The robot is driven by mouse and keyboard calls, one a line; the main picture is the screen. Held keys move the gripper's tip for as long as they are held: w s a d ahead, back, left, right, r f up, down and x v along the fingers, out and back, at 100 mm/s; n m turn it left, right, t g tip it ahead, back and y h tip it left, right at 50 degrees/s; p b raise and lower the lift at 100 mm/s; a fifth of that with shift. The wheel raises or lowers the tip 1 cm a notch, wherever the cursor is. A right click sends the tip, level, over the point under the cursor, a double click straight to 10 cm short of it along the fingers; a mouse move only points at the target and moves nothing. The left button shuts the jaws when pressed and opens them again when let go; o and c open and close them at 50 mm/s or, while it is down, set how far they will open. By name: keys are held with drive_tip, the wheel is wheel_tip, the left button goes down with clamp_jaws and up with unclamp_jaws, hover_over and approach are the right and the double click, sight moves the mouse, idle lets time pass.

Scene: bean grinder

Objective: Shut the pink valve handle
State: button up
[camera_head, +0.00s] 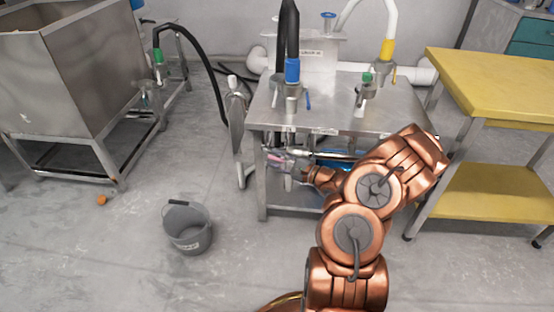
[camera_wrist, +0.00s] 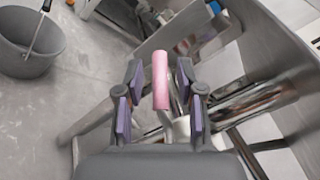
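The pink valve handle (camera_wrist: 161,79) is a short pink bar in the wrist view. It lies between the two purple-padded fingers of my gripper (camera_wrist: 159,92), with a visible gap on each side. The fingers are apart and do not appear to touch it. In the head view the pink handle (camera_head: 274,160) shows small at the front of the metal table, below the blue-collared hose. My gripper (camera_head: 287,160) is right beside it there, partly overlapping it. The valve body behind the handle is mostly hidden.
The metal table (camera_head: 330,120) carries hose fittings, with a steel pipe (camera_wrist: 250,100) close to my gripper's right in the wrist view. A grey bucket (camera_head: 188,228) stands on the floor at left. A yellow-topped table (camera_head: 490,80) is at right. The floor around the bucket is mostly clear.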

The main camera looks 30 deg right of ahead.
clamp_jaws()
